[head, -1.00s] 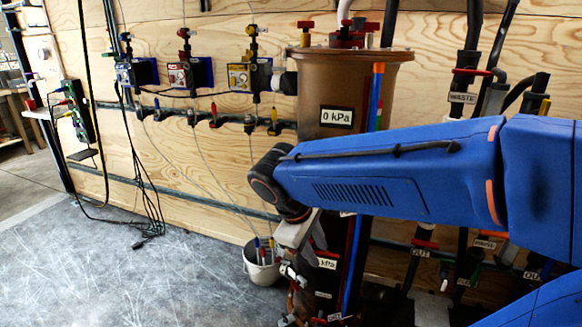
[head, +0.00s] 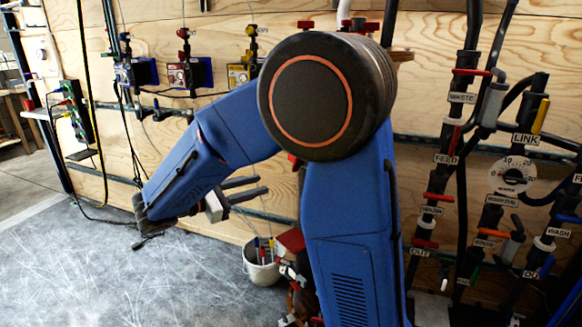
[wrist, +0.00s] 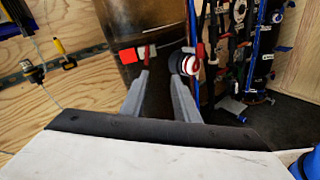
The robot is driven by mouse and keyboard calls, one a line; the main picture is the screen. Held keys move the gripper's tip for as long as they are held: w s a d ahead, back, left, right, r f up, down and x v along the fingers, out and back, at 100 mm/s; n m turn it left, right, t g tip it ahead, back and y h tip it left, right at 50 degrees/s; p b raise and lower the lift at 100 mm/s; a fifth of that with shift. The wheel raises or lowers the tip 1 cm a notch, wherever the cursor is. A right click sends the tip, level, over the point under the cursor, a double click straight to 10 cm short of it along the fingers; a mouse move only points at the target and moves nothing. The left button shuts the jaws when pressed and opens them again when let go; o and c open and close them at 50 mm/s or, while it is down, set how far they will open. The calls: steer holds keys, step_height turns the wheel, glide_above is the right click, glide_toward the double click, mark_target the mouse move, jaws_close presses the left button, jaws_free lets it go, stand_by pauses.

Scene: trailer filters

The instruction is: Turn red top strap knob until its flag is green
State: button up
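In the wrist view, my gripper (wrist: 161,77) is open, with a gap between its two grey fingers and nothing held. A red square flag (wrist: 127,56) on a small white mount with a red piece shows just beyond the left finger, on the brown filter column (wrist: 168,35). A round black and white knob with red parts (wrist: 185,62) shows just beyond the right finger. I cannot tell whether the fingers touch anything. In the head view, my gripper (head: 258,186) points right toward the column, which my arm mostly hides. A red square (head: 291,240) shows below the fingers.
A white bucket (head: 262,265) with colored tools stands on the floor by the wall. Labelled pipes with red handles (head: 439,196) and a round dial (head: 513,175) are at the right. Blue, red and yellow regulators (head: 190,74) hang on the plywood wall.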

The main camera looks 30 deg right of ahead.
steer(key=w+d, duration=0.4)
steer(key=d, duration=1.1)
steer(key=shift+w+r+n+t+h, duration=0.2)
steer(key=shift+n+t+h, duration=0.2)
jaws_close()
